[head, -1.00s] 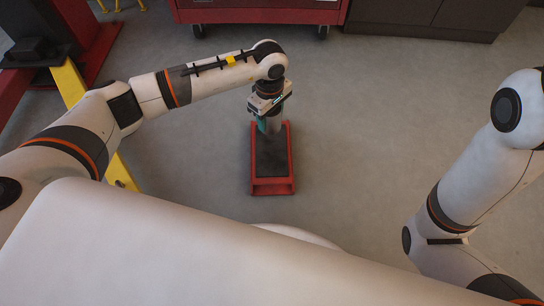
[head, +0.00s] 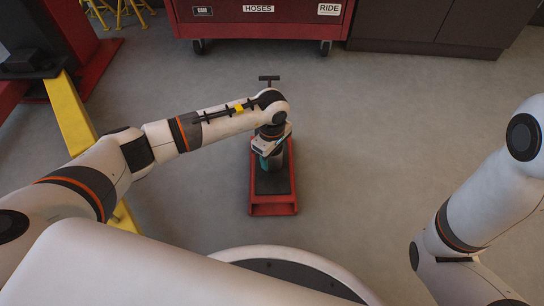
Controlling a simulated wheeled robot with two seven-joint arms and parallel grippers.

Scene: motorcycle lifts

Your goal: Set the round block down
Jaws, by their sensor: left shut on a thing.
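My left gripper (head: 270,154) points down over the black top of a low red stand (head: 272,209), near the middle of the view. It is shut on the round block, which is mostly hidden under the gripper and wrist. I cannot tell whether the block touches the stand's top. The stand has a dark T-shaped handle (head: 269,78) at its far end. My right arm is at the right edge, and its gripper is out of view.
A red cabinet on casters (head: 262,20) stands at the back, with dark cupboards (head: 430,25) to its right. A yellow beam (head: 70,112) and a red post lie at the left. The grey floor around the stand is clear.

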